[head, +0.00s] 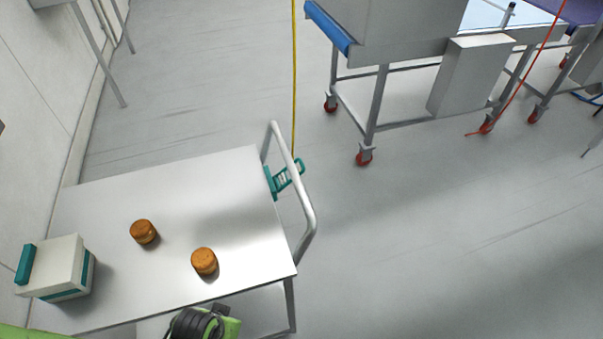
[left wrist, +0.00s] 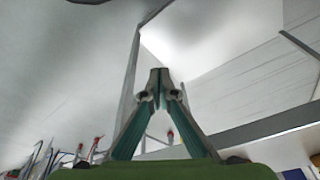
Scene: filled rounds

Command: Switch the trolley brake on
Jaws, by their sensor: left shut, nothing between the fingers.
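The trolley (head: 180,210) has a bare steel top and a grey tube handle (head: 305,200) at its right end. A teal slotted fitting (head: 285,177) sits at that end, inside the handle. It looks like the brake lever, but whether it is on or off I cannot tell. My left gripper (left wrist: 160,77) shows in the left wrist view, its teal fingers meeting at grey tips with nothing between them. The brake is not clear in that view. In the head view a black and green part of my arm is at the bottom, its fingers hidden. My right gripper is out of view.
A frame on red castors (head: 364,157) stands at the back. A yellow cable (head: 294,80) hangs behind the handle.

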